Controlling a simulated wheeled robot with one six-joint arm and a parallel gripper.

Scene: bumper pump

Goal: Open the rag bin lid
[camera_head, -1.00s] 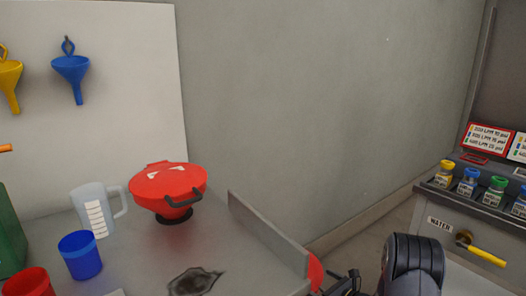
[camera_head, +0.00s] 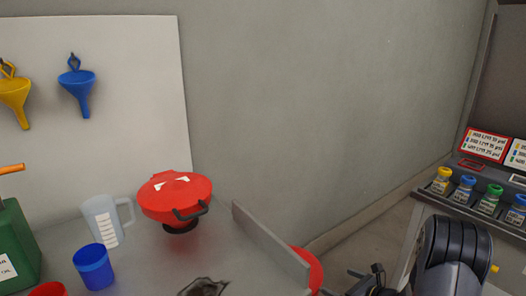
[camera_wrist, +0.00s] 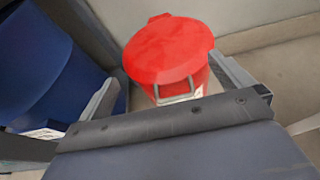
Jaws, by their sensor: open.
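The red rag bin (camera_wrist: 168,50) stands in the wrist view with a round red lid that looks shut. A pale-edged handle or opening shows at its front, below the lid. In the head view only a red part of it (camera_head: 308,268) shows behind the bench edge. My gripper (camera_wrist: 172,88) is open, with one finger on each side of the bin's lower front in the picture. No contact is visible. In the head view my gripper (camera_head: 368,282) is dark and partly cut off at the bottom edge, right of the bin.
The bench (camera_head: 235,255) has a raised side wall and carries a red lidded vessel (camera_head: 175,198), a clear jug (camera_head: 105,222) and a blue cup (camera_head: 94,266). A counter with colored-cap bottles (camera_head: 467,190) stands at right. A blue object (camera_wrist: 45,65) is left in the wrist view.

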